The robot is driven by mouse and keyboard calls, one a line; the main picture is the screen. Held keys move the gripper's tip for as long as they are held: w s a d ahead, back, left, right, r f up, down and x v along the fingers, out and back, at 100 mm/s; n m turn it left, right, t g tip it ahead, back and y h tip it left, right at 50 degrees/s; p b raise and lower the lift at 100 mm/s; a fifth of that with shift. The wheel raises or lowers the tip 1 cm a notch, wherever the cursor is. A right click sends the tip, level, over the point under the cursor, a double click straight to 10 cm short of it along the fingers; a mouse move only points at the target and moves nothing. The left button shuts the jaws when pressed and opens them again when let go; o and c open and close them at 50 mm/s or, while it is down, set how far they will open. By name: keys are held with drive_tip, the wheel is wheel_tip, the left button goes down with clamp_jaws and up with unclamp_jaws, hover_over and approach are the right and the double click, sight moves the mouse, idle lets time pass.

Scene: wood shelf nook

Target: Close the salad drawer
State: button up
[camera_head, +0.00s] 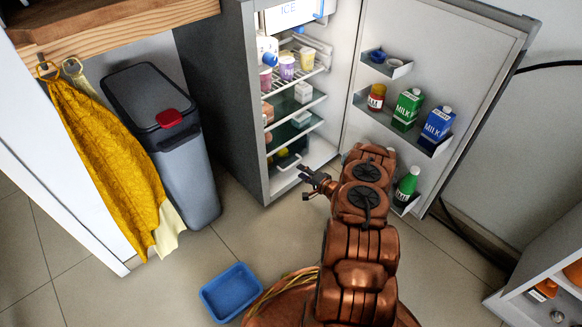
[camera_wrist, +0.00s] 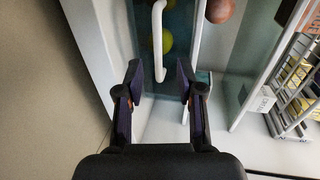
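The salad drawer (camera_head: 289,160) is the lowest compartment of the fridge (camera_head: 262,110), with a white handle. How far it is pulled out is hard to tell in the head view. In the wrist view its glassy teal front (camera_wrist: 180,28) carries the white bar handle (camera_wrist: 158,40), and green round produce shows through. My gripper (camera_head: 310,180) is at the fridge's lower opening, in front of the drawer. In the wrist view my gripper (camera_wrist: 161,80) has its two fingers apart with nothing between the tips; the handle appears ahead of them.
The fridge door (camera_head: 430,60) stands wide open on the right, its shelves holding milk cartons (camera_head: 437,122) and bottles. A grey bin (camera_head: 165,130) and yellow cloth (camera_head: 105,150) are left. A blue tub (camera_head: 231,291) lies on the floor. Tiles before the fridge's left side are clear.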

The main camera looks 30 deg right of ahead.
sight(291, 166)
drive_tip(key=b+x, duration=0.1)
drive_tip(key=x, duration=0.2)
drive_tip(key=b+x, duration=0.1)
drive_tip(key=x, duration=0.2)
drive_tip(key=shift+a+f+b, duration=0.1)
drive_tip(key=shift+f+b, duration=0.15)
drive_tip(key=shift+b, duration=0.1)
drive_tip(key=shift+w+a, duration=0.15)
drive_tip(key=shift+w, duration=0.6)
drive_tip(key=shift+c, duration=0.2)
clamp_jaws()
